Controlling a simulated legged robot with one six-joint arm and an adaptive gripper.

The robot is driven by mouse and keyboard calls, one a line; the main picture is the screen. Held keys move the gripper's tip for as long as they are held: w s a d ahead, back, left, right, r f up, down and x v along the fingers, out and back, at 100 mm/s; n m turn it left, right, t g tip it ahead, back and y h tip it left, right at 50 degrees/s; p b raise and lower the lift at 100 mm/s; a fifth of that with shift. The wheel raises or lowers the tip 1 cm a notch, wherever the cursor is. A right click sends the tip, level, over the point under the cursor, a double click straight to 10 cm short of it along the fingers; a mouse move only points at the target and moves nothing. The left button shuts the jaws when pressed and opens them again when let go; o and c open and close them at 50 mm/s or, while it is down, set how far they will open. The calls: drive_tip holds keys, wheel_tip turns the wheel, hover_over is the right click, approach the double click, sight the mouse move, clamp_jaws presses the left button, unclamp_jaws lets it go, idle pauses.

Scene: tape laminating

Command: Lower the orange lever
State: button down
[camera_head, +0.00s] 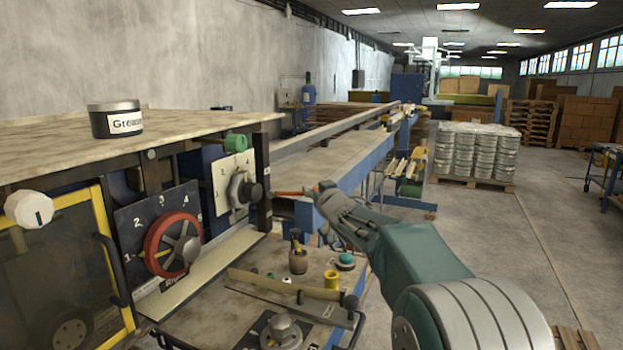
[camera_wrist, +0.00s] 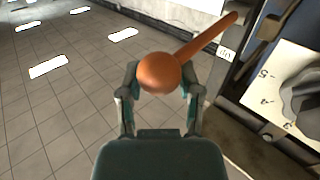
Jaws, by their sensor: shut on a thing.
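The orange lever shows in the wrist view as a round knob (camera_wrist: 158,73) on a straight orange shaft that runs up and to the right. In the head view the lever (camera_head: 291,193) is a thin, nearly level orange bar beside the dial panel. My gripper (camera_wrist: 158,82) is shut on the knob, with one finger on each side of it. In the head view my gripper (camera_head: 322,190) is at the lever's right end, and the knob is mostly hidden by the fingers.
A panel with a grey dial (camera_head: 243,190) is just left of the lever. A red handwheel (camera_head: 172,245) is further left. Open floor (camera_head: 480,245) lies right of my arm.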

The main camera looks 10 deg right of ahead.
drive_tip(key=shift+f, duration=0.65)
drive_tip(key=c, duration=1.3)
unclamp_jaws()
drive_tip(key=shift+f, duration=0.2)
drive_tip(key=o, duration=1)
drive_tip(key=shift+s+r, duration=0.1)
drive_tip(key=shift+o, duration=0.2)
drive_tip(key=shift+r, duration=0.1)
drive_tip(key=s+d, duration=0.1)
drive_tip(key=s, duration=1)
drive_tip(key=shift+s+d, duration=0.35)
drive_tip(key=shift+s, duration=0.1)
